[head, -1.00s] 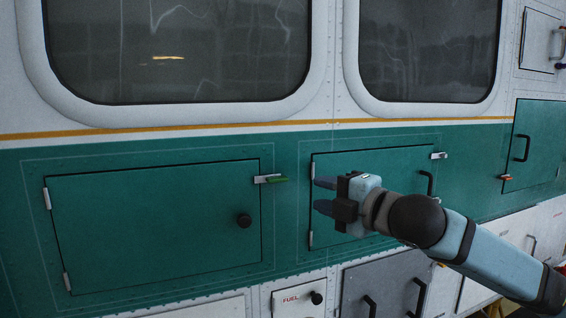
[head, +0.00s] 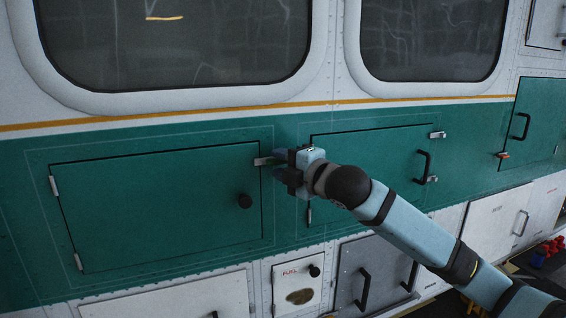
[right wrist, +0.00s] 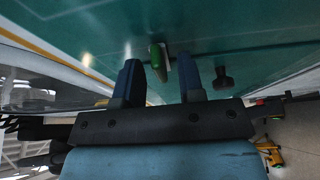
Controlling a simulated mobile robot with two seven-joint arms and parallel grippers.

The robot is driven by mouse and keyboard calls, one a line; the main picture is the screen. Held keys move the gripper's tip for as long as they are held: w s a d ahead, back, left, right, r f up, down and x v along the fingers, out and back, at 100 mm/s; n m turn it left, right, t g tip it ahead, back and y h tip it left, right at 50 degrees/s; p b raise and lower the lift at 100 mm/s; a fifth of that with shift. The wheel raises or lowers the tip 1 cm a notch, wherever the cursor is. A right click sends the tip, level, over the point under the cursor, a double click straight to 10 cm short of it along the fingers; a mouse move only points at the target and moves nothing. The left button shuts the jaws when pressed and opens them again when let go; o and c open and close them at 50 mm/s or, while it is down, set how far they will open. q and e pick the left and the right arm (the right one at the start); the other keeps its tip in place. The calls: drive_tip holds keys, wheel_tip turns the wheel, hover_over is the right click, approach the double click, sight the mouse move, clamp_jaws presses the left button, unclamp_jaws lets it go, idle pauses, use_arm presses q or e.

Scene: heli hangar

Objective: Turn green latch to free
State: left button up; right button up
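The green latch (right wrist: 157,59) shows in the right wrist view, with its handle and pale base between my fingertips. In the head view only its metal plate (head: 263,161) shows clearly, at the upper right corner of the left green door (head: 150,210). My fingers hide most of the handle there. My right gripper (head: 279,165) is at the latch. It is open, with its two blue fingers (right wrist: 159,70) apart on either side of the handle. I cannot tell whether either finger touches it. My left gripper is not in view.
A black round knob (head: 245,201) sticks out of the left door below the latch. A second green door (head: 370,165) with a black handle (head: 423,166) lies behind my right arm. A fuel panel (head: 297,285) and grey doors are below.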

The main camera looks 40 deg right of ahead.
drive_tip(key=shift+c, duration=0.3)
clamp_jaws()
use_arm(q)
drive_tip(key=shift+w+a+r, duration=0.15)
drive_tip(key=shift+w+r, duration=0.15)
